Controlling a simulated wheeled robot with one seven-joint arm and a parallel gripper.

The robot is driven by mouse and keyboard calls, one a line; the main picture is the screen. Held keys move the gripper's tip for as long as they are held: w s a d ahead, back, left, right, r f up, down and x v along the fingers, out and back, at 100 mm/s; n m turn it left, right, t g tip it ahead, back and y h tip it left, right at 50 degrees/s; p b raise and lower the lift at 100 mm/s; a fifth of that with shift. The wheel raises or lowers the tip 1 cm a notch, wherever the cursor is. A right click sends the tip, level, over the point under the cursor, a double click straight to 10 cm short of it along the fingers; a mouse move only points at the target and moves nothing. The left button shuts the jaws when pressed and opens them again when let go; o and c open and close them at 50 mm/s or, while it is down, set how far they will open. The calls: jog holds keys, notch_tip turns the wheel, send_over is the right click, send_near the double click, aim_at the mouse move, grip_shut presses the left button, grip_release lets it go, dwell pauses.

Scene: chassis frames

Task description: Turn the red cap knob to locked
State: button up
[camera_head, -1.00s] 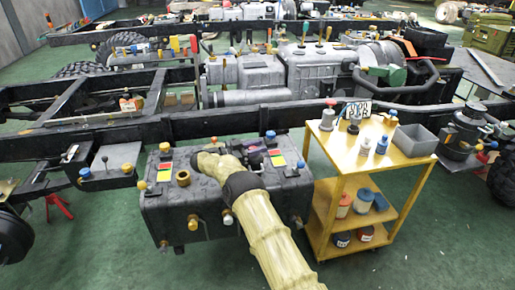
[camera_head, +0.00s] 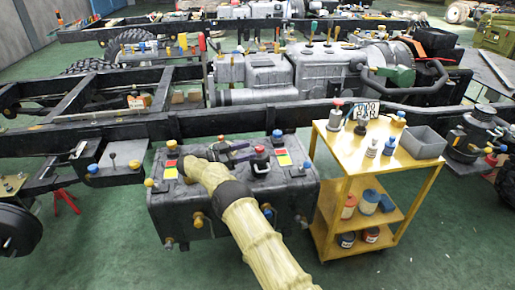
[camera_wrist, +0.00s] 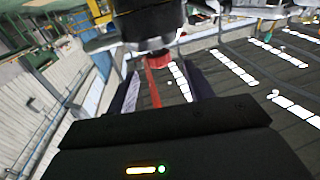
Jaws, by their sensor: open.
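A blue cap (camera_head: 277,134) stands just behind the knob. A black frame rail (camera_head: 130,135) runs behind the tank. A yellow cart (camera_head: 345,160) with bottles and a grey bin (camera_head: 423,143) stands close on the right. Green floor is free in front.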

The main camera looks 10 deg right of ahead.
jog(key=v, duration=0.5)
dwell(0.3)
